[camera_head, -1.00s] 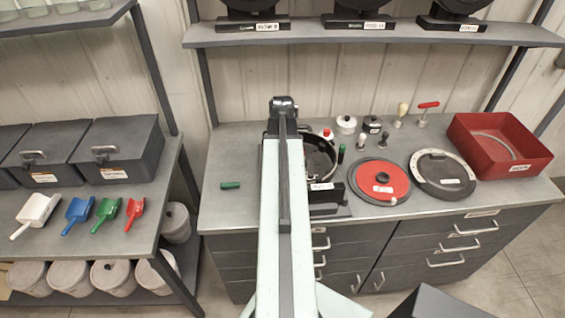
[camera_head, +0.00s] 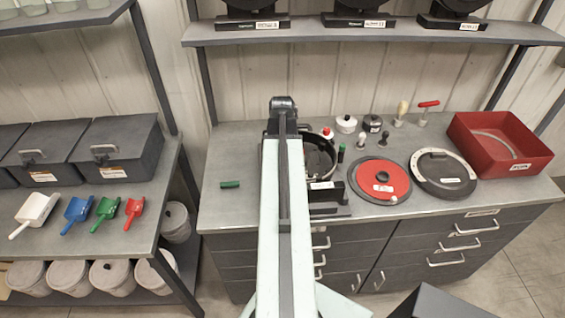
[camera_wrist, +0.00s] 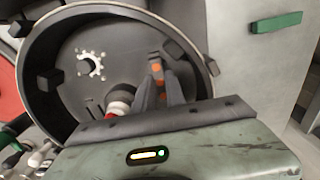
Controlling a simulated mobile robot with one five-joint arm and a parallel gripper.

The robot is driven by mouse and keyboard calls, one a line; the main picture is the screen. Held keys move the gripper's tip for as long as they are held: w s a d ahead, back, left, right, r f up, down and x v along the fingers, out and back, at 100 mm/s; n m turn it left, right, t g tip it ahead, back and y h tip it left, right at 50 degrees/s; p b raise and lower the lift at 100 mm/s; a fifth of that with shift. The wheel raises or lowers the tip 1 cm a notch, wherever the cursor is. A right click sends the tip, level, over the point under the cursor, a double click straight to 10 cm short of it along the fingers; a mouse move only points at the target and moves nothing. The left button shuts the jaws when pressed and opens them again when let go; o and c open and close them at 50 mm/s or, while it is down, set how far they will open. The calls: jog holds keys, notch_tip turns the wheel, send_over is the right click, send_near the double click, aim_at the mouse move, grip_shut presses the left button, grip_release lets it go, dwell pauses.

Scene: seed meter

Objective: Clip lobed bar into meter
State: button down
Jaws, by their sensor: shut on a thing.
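The meter is a round black housing (camera_head: 321,158) on the bench, partly hidden behind my arm. In the wrist view its open bowl (camera_wrist: 110,40) has a pale rim, a small toothed hub (camera_wrist: 90,66) and dark blocks along the wall. My gripper (camera_wrist: 160,75) is over the lower right part of the bowl, with its dark fingers close together. It is shut on a small dark piece with orange marks, mostly hidden by the fingers; I cannot tell its lobes or whether it touches the meter. In the head view my arm hides the gripper.
A white-and-red knob (camera_wrist: 121,97) is left of the fingers. A green piece (camera_head: 230,184) lies left of the meter. Right of it are a red disc (camera_head: 370,176), a dark disc (camera_head: 432,180), several small knobs and handles, and a red bin (camera_head: 513,161).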

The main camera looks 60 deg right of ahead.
jog(key=c, duration=1.3)
grip_release()
jog(key=shift+r, duration=0.1)
jog(key=shift+c, duration=0.4)
notch_tip(320, 180, up, 9)
jog(key=p, duration=0.9)
jog(key=shift+r+p, duration=0.2)
jog(key=shift+p, duration=0.1)
jog(key=shift+s, duration=0.1)
